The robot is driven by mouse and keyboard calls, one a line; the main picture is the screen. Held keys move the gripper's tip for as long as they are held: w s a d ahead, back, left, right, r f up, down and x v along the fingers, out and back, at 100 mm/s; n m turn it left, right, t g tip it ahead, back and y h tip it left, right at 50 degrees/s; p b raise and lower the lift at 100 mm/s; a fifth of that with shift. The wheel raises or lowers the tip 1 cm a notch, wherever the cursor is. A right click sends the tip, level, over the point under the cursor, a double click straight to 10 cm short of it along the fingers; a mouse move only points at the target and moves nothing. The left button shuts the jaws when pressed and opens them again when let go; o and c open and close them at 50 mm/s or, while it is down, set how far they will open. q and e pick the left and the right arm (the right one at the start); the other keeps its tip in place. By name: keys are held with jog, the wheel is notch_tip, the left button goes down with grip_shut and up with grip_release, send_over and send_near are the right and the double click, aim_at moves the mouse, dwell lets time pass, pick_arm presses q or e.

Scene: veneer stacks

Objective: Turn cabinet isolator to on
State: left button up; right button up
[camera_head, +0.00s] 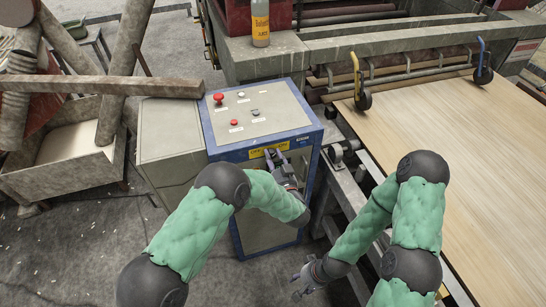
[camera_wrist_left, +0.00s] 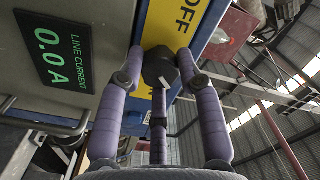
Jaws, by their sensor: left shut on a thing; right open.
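The control cabinet (camera_head: 203,133) is a grey box with a blue frame, standing at the middle of the head view. The isolator is a black knob (camera_wrist_left: 158,70) on a yellow plate (camera_wrist_left: 172,18) marked OFF, seen in the left wrist view. My left gripper (camera_head: 277,160) is at the cabinet's front face. In the left wrist view its purple fingers (camera_wrist_left: 160,62) are shut on the black knob, one on each side. A white mark shows on the knob. My right gripper (camera_head: 305,281) is open and empty, low beside the cabinet.
A display (camera_wrist_left: 52,57) reads LINE CURRENT 0.0 A. Red buttons (camera_head: 218,98) sit on the cabinet's top panel. A veneer sheet (camera_head: 450,130) lies on the machine bed at right. A bottle (camera_head: 260,24) stands on the machine ledge. A bin (camera_head: 75,165) stands at left.

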pick_arm(q)
jog(key=shift+s+f, duration=0.15)
jog(key=shift+f, duration=0.2)
jog(key=o, duration=1.1)
jog(key=shift+o, duration=0.2)
jog(key=shift+r, duration=0.15)
jog(key=shift+r, duration=0.1)
jog(key=v, duration=1.2)
